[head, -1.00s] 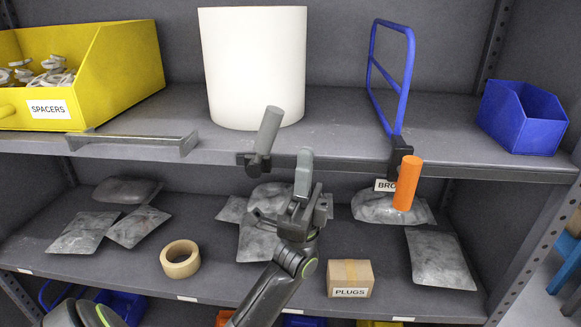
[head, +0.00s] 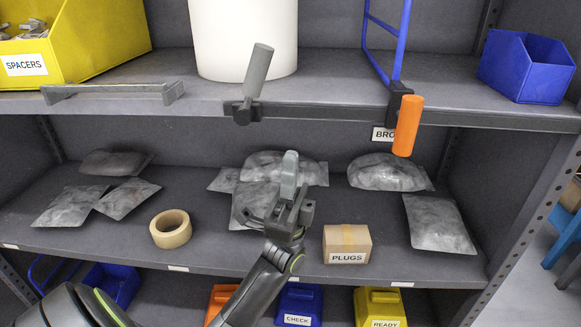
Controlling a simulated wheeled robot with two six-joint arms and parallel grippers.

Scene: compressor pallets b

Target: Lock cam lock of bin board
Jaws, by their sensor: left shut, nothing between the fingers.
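The bin board is a dark rail (head: 310,112) along the front edge of the upper shelf, with a blue wire frame (head: 384,45) standing at its right end. A grey lever (head: 258,70) sticks up, tilted right, from a dark pivot near the rail's left end. An orange lever (head: 407,125) hangs down, tilted slightly, at the right end. Which lever is the cam lock, I cannot tell. My left gripper (head: 289,175) points up in front of the lower shelf, below the rail and between the levers, shut and empty, touching neither. My right gripper is out of view.
A white cylinder (head: 243,38), a yellow SPACERS bin (head: 85,45) and a blue bin (head: 528,67) stand on the upper shelf. The lower shelf holds several grey bags, a tape roll (head: 171,229) and a PLUGS box (head: 347,244). A shelf post (head: 533,215) stands at right.

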